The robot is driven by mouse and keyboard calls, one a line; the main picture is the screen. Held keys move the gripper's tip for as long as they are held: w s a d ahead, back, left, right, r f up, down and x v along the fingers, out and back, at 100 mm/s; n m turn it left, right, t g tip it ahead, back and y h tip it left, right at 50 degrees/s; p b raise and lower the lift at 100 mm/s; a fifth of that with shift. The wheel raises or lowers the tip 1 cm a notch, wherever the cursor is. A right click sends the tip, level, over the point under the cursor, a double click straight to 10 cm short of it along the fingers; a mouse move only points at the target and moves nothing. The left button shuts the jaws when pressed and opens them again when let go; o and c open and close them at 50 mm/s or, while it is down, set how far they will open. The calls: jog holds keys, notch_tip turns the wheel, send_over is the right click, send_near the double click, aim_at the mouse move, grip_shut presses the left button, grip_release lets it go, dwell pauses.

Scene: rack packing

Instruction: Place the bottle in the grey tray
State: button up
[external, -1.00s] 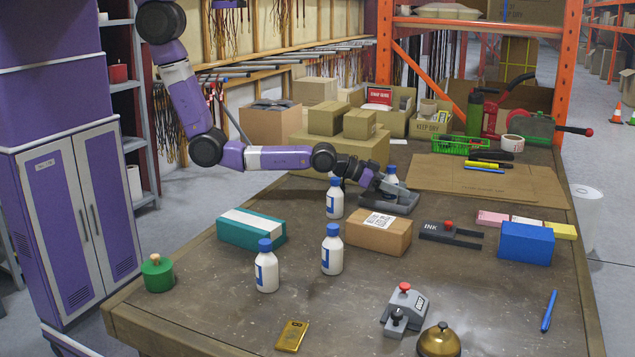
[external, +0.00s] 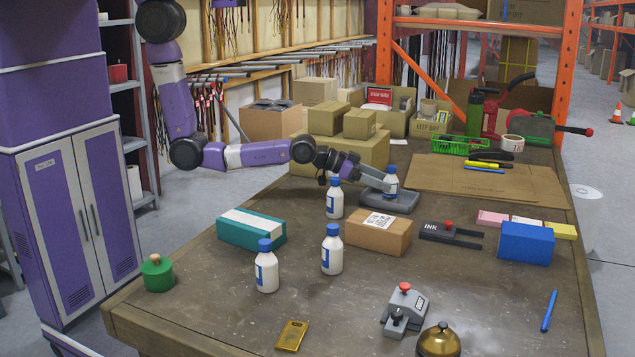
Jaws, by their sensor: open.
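A white bottle with a blue cap and blue label (external: 390,184) stands upright in the grey tray (external: 402,206) near the middle of the table. My gripper (external: 377,179) is open just left of this bottle, with its fingers pointing at it. I cannot tell from this view whether the fingertips still reach around it. Three more bottles of the same kind stand upright on the table: one (external: 334,201) just left of the tray, one (external: 332,253) in front, and one (external: 267,270) at front left.
A cardboard box (external: 378,236) sits in front of the tray, and a teal box (external: 251,230) lies to the left. An ink stamp pad (external: 448,233) and a blue box (external: 525,244) are at the right. Stacked cartons (external: 345,150) stand behind my gripper.

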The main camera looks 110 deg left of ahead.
jog(key=v, duration=0.5)
jog(key=shift+s+d+r, duration=0.1)
jog(key=shift+s+d, duration=0.05)
jog(key=shift+s, duration=0.15)
jog(key=shift+r, duration=0.1)
